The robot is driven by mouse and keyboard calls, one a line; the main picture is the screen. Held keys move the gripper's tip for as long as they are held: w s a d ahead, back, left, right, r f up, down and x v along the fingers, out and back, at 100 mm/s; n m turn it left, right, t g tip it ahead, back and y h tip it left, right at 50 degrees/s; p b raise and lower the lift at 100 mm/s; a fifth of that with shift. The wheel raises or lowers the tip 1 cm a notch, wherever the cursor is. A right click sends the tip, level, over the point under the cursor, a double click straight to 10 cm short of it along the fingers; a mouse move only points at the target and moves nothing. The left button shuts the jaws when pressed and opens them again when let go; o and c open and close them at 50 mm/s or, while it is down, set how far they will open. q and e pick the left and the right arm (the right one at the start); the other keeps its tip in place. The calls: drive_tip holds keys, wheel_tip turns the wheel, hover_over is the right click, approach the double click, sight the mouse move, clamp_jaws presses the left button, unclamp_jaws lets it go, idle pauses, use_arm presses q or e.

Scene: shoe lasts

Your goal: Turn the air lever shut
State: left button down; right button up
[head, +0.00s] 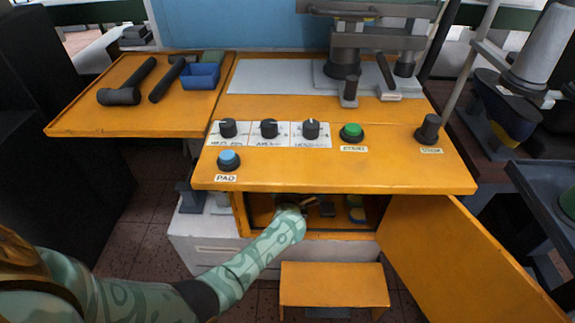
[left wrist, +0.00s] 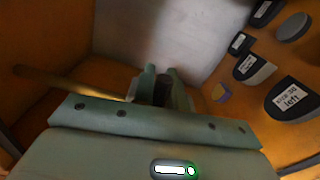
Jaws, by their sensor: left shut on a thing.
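My left arm reaches into the open cupboard under the orange bench, with the left gripper (head: 300,207) inside it. In the left wrist view the two green fingers of my left gripper (left wrist: 163,86) are shut on a small dark part between them, which looks like the air lever (left wrist: 164,94). Most of the lever is hidden by the fingers and palm. A yellowish rod (left wrist: 65,88) runs in from the left and passes out of sight behind the gripper. My right gripper is not in view.
The cupboard door (head: 460,260) stands open at the right. Labelled dark pieces, one reading "left" (left wrist: 290,100), sit to the right of the gripper inside. An orange step (head: 333,285) stands in front. The bench top (head: 350,172) hangs over the arm and carries knobs.

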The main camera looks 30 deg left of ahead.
use_arm(q)
drive_tip(key=shift+d+f+m, duration=0.1)
drive_tip(key=shift+f+m, duration=0.5)
drive_tip(key=shift+m, duration=0.3)
